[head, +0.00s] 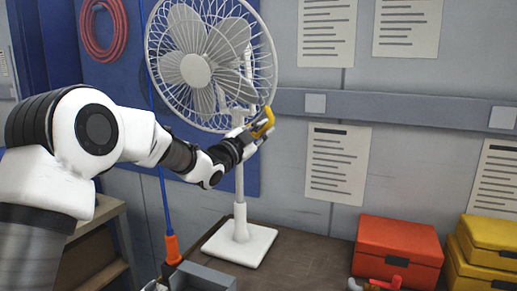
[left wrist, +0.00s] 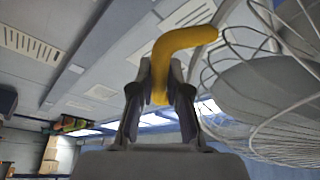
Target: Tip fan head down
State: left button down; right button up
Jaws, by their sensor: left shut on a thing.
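The white fan stands on the table, its round wire-caged head (head: 205,62) facing toward me and to the left, on a thin upright pole (head: 240,185) with a square base (head: 238,244). My left gripper (head: 262,128) is at the lower right edge of the fan head. It is shut on a curved yellow handle (head: 264,122). In the left wrist view the yellow handle (left wrist: 178,50) sits between the fingers (left wrist: 160,90), and the fan cage (left wrist: 280,90) is close on the right. Where the handle joins the fan is hidden. My right gripper is not in view.
A red box (head: 398,247) and stacked yellow boxes (head: 488,245) stand at the right of the table. A red-handled item (head: 385,284) lies at the front edge. A grey tray (head: 203,277) is at front left. A blue cable with an orange end (head: 172,248) hangs left of the fan.

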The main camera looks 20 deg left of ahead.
pick_arm(q)
jog(key=w+b, duration=0.1)
jog(key=w+f+t+h+b, duration=0.1)
jog(key=w+b, duration=0.1)
jog(key=w+f+m+t+b, duration=0.1)
jog(key=w, duration=0.1)
jog(key=shift+h+b, duration=0.3)
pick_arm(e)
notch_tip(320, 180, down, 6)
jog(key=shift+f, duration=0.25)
pick_arm(q)
jog(key=c, duration=1.1)
grip_release()
jog(key=shift+a, duration=0.1)
jog(key=shift+c, duration=0.2)
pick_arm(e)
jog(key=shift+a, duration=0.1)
pick_arm(q)
jog(key=shift+f, duration=0.1)
